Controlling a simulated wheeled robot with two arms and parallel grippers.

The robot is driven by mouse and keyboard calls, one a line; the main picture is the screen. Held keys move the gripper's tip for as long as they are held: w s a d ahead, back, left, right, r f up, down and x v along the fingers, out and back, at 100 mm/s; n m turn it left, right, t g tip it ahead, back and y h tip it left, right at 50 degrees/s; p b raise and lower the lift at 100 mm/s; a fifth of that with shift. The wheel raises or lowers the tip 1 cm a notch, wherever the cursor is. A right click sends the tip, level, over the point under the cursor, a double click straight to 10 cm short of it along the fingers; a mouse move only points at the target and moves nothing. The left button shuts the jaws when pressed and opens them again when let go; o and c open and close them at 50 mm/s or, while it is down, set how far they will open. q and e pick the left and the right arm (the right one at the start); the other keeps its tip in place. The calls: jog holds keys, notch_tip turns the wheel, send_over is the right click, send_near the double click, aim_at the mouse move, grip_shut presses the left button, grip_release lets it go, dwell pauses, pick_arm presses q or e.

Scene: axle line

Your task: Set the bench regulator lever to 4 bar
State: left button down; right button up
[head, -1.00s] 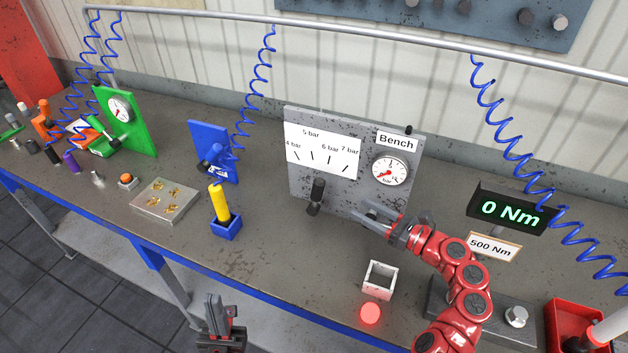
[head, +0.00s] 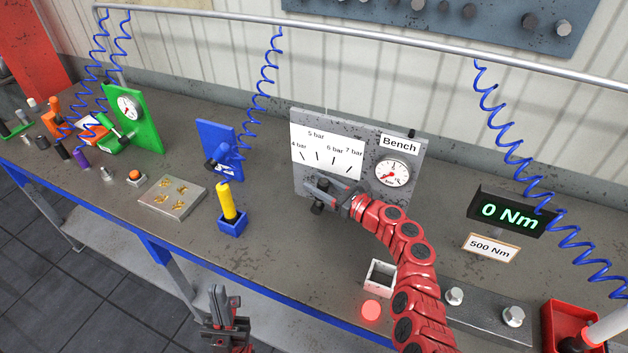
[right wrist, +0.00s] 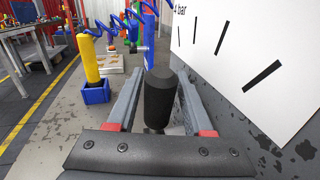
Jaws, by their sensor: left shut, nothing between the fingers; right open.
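The black lever (head: 318,208) is partly covered by my right gripper (head: 312,186) in the head view. In the right wrist view the black lever grip (right wrist: 160,101) stands between the two open fingers of my right gripper (right wrist: 150,98), with no clear grip on it. The scale (right wrist: 250,60) is beside it on the right. My left gripper (head: 222,298) is shut and empty, low in front of the bench.
A blue holder (head: 233,226) with a yellow-handled tool (head: 227,200) and a metal tray (head: 172,197) stand left of the panel. A white open box (head: 380,277) and a glowing red button (head: 371,310) are near the front edge. A 0 Nm display (head: 508,211) stands at right.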

jog(key=shift+x, duration=0.8)
grip_shut()
jog(key=shift+f, duration=0.1)
dwell(0.9)
